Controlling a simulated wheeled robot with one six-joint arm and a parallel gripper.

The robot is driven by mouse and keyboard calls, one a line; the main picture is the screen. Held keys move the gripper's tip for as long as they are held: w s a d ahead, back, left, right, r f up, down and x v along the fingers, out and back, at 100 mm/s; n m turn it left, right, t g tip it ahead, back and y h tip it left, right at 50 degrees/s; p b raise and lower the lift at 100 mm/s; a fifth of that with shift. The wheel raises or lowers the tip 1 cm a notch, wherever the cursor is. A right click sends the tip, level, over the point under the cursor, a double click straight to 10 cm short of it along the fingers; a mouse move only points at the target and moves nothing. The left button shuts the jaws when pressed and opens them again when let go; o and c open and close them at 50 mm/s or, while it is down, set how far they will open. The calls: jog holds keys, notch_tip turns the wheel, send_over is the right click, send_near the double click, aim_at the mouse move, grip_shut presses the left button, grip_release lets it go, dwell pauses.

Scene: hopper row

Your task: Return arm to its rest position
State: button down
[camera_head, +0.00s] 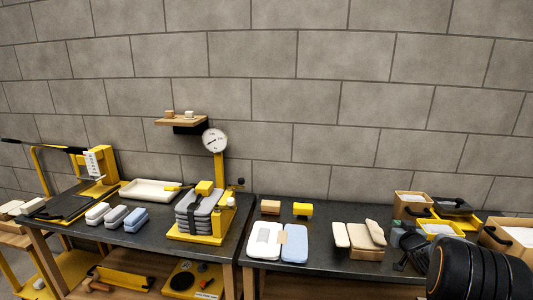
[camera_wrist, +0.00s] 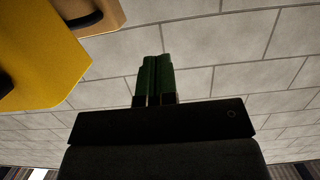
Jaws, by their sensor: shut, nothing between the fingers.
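My gripper (camera_wrist: 155,62) shows in the wrist view as two green fingers side by side with no visible gap, shut with nothing between them. Behind the fingertips there is only the block wall. In the head view my black arm (camera_head: 478,272) fills the lower right corner, in front of the right end of the table. It covers part of the things there. The gripper's fingers are hard to make out in that view.
Close to my gripper, a yellow thing (camera_wrist: 35,55) and a tan box-like thing (camera_wrist: 105,15) fill the wrist view's upper left. The right table (camera_head: 325,258) bears cardboard boxes (camera_head: 409,205) and a yellow bin (camera_head: 455,214). The left table holds a dial scale (camera_head: 215,141).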

jog(key=s+d+f+g, duration=0.1)
jog(key=s+f+g, duration=0.1)
jog(key=s+d+f+m+g+h, duration=0.1)
jog(key=s+d+f, duration=0.1)
jog(key=f, duration=0.1)
jog(key=s+d+f+g+h, duration=0.1)
jog(key=s+f+g, duration=0.1)
jog(key=shift+s+d+f+m+g, duration=0.1)
jog(key=shift+d+f+m+g, duration=0.2)
jog(key=shift+f+m, duration=0.1)
jog(key=s+a+r+n+g+y+p, duration=0.1)
jog(key=s+a+r+g+p, duration=0.1)
jog(key=s+a+r, duration=0.3)
jog(key=s+a+r+n+g+y+p, duration=0.1)
jog(key=s+a+r, duration=0.4)
jog(key=s+a, duration=0.6)
jog(key=s+a+r+n+g+y+p, duration=0.1)
jog(key=s+a+r+g+y+p, duration=0.1)
jog(key=s+a+r, duration=0.3)
jog(key=s+a+g+p, duration=0.1)
jog(key=s+a, duration=0.3)
jog(key=a, duration=0.6)
